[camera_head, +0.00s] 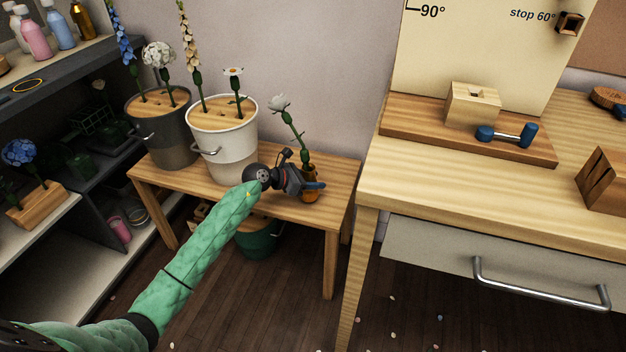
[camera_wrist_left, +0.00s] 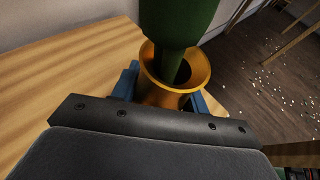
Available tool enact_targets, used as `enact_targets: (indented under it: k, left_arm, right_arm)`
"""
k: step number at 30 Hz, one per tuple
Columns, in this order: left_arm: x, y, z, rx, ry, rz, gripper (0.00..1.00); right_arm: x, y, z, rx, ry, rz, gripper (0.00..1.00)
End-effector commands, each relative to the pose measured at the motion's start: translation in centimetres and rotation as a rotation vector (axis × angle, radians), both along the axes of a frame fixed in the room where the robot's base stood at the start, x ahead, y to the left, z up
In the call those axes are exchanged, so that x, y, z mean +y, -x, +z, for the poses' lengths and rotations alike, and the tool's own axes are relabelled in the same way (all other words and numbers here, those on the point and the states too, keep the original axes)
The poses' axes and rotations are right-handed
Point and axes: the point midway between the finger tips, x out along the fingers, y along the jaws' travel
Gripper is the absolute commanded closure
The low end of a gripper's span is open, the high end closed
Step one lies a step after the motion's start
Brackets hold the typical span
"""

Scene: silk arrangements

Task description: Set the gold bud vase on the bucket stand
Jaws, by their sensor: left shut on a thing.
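The gold bud vase (camera_head: 311,186) is at the right end of the low wooden bucket stand (camera_head: 340,172), with a green-stemmed white flower (camera_head: 280,104) standing in it. My left gripper (camera_head: 312,187) is shut on the vase. In the left wrist view, the vase's flared gold rim (camera_wrist_left: 203,66) shows between the blue fingers, with the thick green stem (camera_wrist_left: 180,30) inside. The stand's wooden top (camera_wrist_left: 70,70) lies beside and below it. The vase's base is hidden by the gripper, so I cannot tell whether it touches the stand. My right gripper is not in view.
A grey bucket (camera_head: 165,135) and a white bucket (camera_head: 224,135) with flowers stand on the left of the stand. A green bucket (camera_head: 260,243) is beneath it. A workbench (camera_head: 450,190) stands close on the right. Dark shelves (camera_head: 80,160) are at left.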

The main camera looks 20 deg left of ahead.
Motion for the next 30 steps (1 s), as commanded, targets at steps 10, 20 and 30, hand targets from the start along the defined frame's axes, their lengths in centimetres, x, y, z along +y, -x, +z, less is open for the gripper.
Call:
enact_targets:
  k: [10, 20, 30]
  left_arm:
    - [-0.01, -0.01, -0.1, -0.001, 0.001, 0.0, 0.81]
    - [0.04, -0.02, -0.08, -0.001, 0.001, 0.001, 0.81]
    - [0.02, -0.01, -0.1, -0.001, 0.001, 0.001, 0.81]
  right_arm:
    - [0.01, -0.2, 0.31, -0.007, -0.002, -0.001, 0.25]
    - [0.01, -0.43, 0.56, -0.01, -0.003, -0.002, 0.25]
    - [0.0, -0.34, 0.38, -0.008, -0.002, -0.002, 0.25]
